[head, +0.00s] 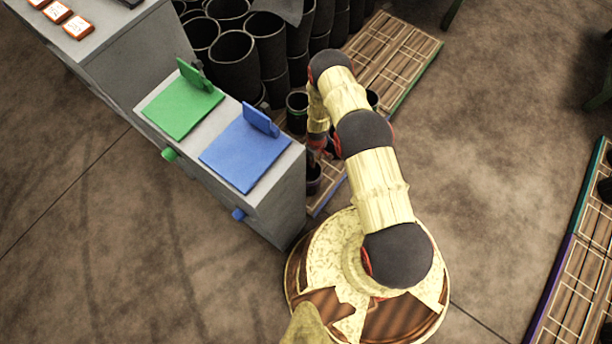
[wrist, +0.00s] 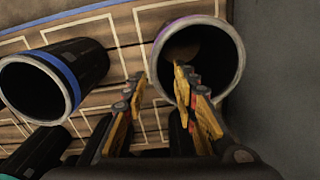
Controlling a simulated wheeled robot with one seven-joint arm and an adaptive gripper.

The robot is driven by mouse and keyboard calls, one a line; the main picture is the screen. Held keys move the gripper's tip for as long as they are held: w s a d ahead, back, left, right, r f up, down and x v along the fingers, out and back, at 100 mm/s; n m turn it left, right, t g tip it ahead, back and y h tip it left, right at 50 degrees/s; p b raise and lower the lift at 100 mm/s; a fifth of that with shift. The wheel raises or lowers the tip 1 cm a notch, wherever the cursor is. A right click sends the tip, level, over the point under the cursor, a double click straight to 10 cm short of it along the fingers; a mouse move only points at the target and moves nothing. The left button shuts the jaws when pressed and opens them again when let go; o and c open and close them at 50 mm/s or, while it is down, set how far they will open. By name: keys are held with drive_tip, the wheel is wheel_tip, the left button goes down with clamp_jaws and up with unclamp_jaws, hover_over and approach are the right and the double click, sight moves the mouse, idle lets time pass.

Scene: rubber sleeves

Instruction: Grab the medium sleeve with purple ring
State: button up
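The sleeve with the purple ring (wrist: 222,62) is a dark, hollow cylinder with its pale-rimmed mouth facing the camera in the wrist view. My gripper (wrist: 160,74) is open, its yellow fingers apart. The right finger overlaps the sleeve's mouth and the left finger is outside its left side, so the near wall appears between them. I cannot tell whether either finger touches it. In the head view my gripper (head: 318,148) is partly hidden by my arm, above a dark sleeve (head: 313,181) whose ring colour is unclear.
A blue-ringed sleeve (wrist: 62,72) stands left of my gripper on the wooden pallet (wrist: 120,32). A grey wall (wrist: 280,70) is close on the right. In the head view, a grey cabinet (head: 270,205) stands beside my gripper, and several large black sleeves (head: 232,58) stand behind.

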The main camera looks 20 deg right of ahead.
sight(317, 166)
drive_tip(key=f+b, duration=0.1)
drive_tip(key=f, duration=0.1)
drive_tip(key=f+b, duration=0.1)
drive_tip(key=f, duration=0.2)
drive_tip(key=d+f+b, duration=0.1)
drive_tip(key=f+b, duration=0.1)
drive_tip(key=shift+s+f, duration=0.15)
drive_tip(key=shift+f, duration=0.25)
drive_tip(key=shift+r, duration=0.1)
drive_tip(key=c, duration=0.3)
drive_tip(key=c, duration=0.4)
clamp_jaws()
